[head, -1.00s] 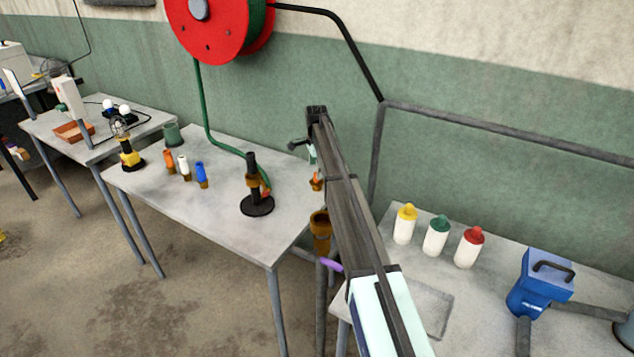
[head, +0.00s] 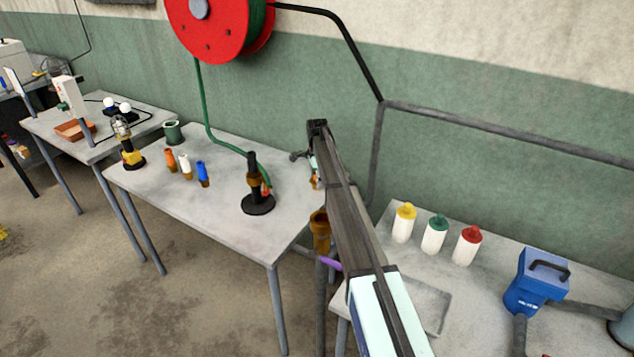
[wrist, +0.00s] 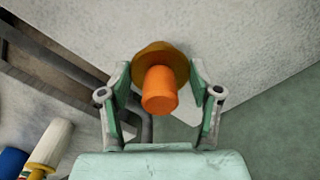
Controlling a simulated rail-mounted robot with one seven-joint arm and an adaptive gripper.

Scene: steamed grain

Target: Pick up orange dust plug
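The orange dust plug (wrist: 160,88), an orange cylinder with a wider brown base behind it, lies between the two fingers of my gripper (wrist: 160,78) in the wrist view. The green-grey fingers are spread on either side of it, with gaps visible beside the orange part; contact with the brown base cannot be told. In the head view, my gripper (head: 312,166) is at the far end of my arm, by the right end of the middle table, mostly hidden. An orange and brown plug (head: 170,160) stands on that table beside white (head: 185,166) and blue (head: 202,172) ones.
A black stand (head: 257,190) is left of my arm on the middle table (head: 225,220). Bottles with yellow, green and red caps and a blue box (head: 535,280) occupy the right table.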

